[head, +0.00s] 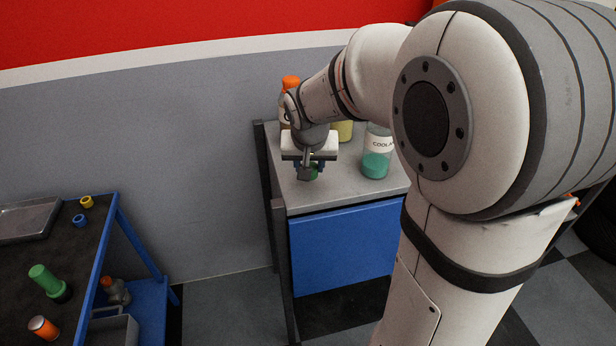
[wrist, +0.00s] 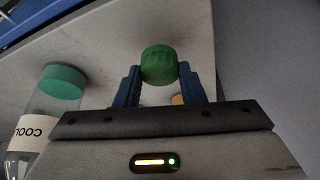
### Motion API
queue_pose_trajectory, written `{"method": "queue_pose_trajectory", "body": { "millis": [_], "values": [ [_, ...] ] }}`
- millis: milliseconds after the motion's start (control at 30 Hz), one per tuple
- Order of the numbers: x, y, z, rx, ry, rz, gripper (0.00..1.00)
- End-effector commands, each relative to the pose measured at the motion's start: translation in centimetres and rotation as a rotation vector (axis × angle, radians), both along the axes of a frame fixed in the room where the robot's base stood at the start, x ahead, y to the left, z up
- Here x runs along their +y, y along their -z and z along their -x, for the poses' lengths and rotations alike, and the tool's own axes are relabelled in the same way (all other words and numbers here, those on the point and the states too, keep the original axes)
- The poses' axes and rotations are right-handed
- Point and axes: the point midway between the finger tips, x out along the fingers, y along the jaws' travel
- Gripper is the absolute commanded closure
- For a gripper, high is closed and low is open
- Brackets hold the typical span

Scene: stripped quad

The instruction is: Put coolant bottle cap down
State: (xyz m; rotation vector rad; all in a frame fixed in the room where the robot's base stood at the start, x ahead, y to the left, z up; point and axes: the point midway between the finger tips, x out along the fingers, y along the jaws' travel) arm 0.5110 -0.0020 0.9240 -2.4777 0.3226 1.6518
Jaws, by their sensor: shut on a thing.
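The coolant bottle cap (wrist: 160,65) is green with a ribbed edge. In the wrist view my gripper (wrist: 160,72) is shut on it, one blue finger on each side. In the head view the cap (head: 314,172) shows only in part below my gripper (head: 308,172), over the grey cabinet top (head: 335,193). I cannot tell whether the cap touches the top. The coolant bottle (head: 377,155) stands upright to the right, with green liquid and a white label. It also shows at the left of the wrist view (wrist: 38,110).
An orange-capped bottle (head: 289,85) and a yellowish container (head: 345,131) stand behind my gripper. The cabinet top is clear toward its front edge. A separate blue-framed cart (head: 112,218) at the left carries a green bottle (head: 45,279), an orange can (head: 43,327) and small rings.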

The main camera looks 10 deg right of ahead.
Motion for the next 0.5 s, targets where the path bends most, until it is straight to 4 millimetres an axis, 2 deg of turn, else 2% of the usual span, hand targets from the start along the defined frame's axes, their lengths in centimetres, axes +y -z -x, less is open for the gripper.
{"method": "queue_pose_trajectory", "body": {
  "millis": [200,500],
  "values": [
    [0.0,3.1,0.1,0.003,0.000,0.001,0.85],
    [-0.1,3.4,0.0,0.001,0.000,0.001,0.85]
  ]
}}
